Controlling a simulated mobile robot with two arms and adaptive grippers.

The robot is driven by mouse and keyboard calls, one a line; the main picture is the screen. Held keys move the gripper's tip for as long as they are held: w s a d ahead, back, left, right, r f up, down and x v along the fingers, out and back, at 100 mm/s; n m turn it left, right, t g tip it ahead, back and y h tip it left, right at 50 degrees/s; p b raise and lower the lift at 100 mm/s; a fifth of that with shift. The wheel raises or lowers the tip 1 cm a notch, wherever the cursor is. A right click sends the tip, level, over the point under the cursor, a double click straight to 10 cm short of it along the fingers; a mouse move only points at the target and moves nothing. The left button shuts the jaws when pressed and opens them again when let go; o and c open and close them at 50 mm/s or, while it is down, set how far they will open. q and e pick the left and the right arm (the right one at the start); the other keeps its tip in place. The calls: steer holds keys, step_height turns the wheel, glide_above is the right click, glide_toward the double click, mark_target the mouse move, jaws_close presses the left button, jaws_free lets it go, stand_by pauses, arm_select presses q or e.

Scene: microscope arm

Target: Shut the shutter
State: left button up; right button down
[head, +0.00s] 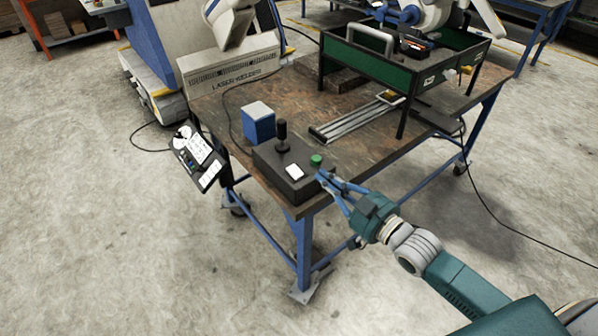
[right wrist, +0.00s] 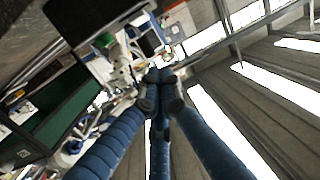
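A black control box (head: 290,178) sits at the near corner of the worktable. I cannot tell which part is the shutter. My right gripper (head: 322,175) reaches in from the lower right, its fingertips beside the box's right edge and just below the green button. Contact cannot be made out. In the right wrist view its blue fingers (right wrist: 160,77) come together at the tips with nothing visible between them. My left gripper is not in view.
The worktable (head: 374,150) also holds a blue box (head: 258,122), a metal rail (head: 355,118) and a green-panelled frame (head: 383,70). A tilted panel (head: 198,157) hangs off the left side. A laser welder (head: 232,72) stands behind. The floor at the front is clear.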

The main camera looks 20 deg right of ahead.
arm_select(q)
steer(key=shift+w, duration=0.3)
arm_select(e)
steer(key=shift+w, duration=0.1)
steer(key=p, duration=0.2)
glide_above(298, 176)
steer(key=s, duration=0.1)
steer(key=shift+s+d+f, duration=0.1)
steer(key=shift+d+f, duration=0.05)
steer(key=shift+d, duration=0.25)
steer(key=f, duration=0.2)
steer(key=w+f, duration=0.1)
steer(key=shift+w+a+f, duration=0.1)
steer(key=shift+a+f, duration=0.05)
steer(key=shift+a, duration=0.1)
steer(key=shift+f, duration=0.5)
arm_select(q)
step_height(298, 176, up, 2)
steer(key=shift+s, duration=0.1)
